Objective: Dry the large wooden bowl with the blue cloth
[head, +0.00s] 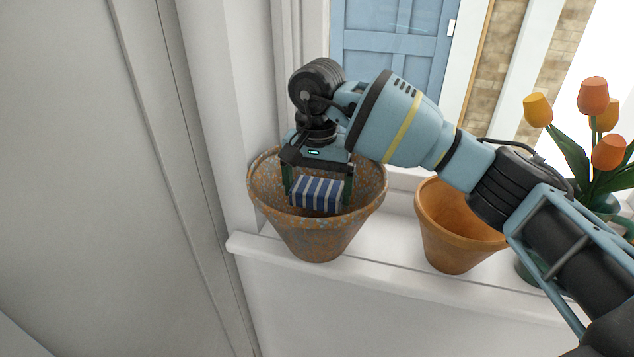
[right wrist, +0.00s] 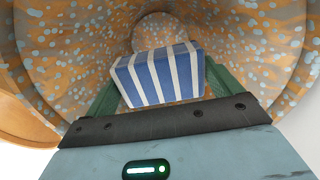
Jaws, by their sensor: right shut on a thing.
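A large orange-brown pot-shaped vessel (head: 322,237) with pale blue speckles stands on the white sill at centre left in the head view. It looks more like a flowerpot than a wooden bowl. Its speckled inner wall (right wrist: 70,45) fills much of the right wrist view. My right gripper (head: 318,187) points down into its mouth, shut on a blue-and-white striped cloth (head: 317,196), which looks like a folded block. The cloth (right wrist: 160,76) sits between the two green fingers inside the vessel. I cannot tell whether it touches the wall. My left gripper is not in view.
A plain orange pot (head: 452,240) stands close to the right, under my right arm. Orange tulips (head: 595,100) stand further right. A white wall (head: 215,120) rises close on the left. The white sill (head: 385,262) is narrow, with a window behind.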

